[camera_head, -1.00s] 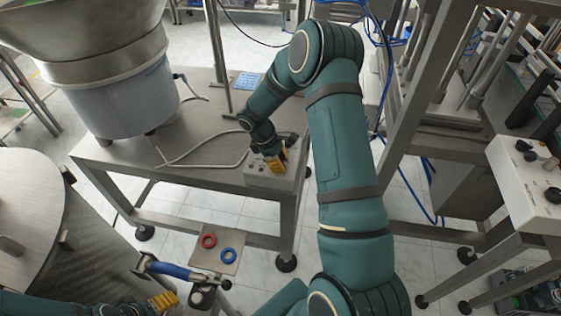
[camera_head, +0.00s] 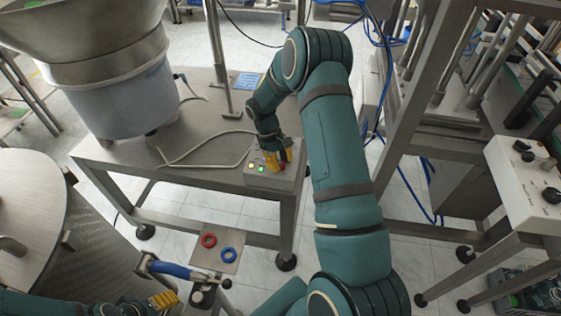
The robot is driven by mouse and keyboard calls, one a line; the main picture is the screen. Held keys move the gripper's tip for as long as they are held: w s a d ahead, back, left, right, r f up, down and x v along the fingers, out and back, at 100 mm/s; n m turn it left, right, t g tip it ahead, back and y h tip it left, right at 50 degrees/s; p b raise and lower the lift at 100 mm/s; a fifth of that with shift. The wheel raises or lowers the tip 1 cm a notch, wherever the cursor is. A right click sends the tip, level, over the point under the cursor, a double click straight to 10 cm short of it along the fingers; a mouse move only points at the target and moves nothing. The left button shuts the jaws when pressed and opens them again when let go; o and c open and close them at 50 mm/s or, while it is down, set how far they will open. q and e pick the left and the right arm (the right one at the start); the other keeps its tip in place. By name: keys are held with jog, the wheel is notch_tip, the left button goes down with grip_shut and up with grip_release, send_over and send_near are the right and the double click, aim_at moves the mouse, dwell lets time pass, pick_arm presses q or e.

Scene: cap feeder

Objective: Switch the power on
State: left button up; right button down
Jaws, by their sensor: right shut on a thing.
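The grey control box (camera_head: 285,181) sits at the front right corner of the steel table. A green light (camera_head: 261,169) glows on its face, with small lights beside it. My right gripper (camera_head: 275,165), with yellow fingers, reaches down onto the top of the box. It is shut on the power switch, which the fingers hide. My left gripper (camera_head: 165,299), also with yellow fingers, is low at the left, far from the box. Whether its fingers are open or shut is unclear.
A large bowl feeder (camera_head: 125,95) stands on the table's left, and a pale cable (camera_head: 205,158) runs across the top (camera_head: 190,130). A plate with red (camera_head: 209,240) and blue rings (camera_head: 228,254) is in front. A white control panel (camera_head: 520,185) stands at right.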

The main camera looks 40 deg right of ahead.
dwell(0.3)
jog(key=c, duration=0.7)
grip_release()
jog(key=shift+o, duration=0.2)
jog(key=v, duration=1.2)
jog(key=shift+s+f, duration=0.1)
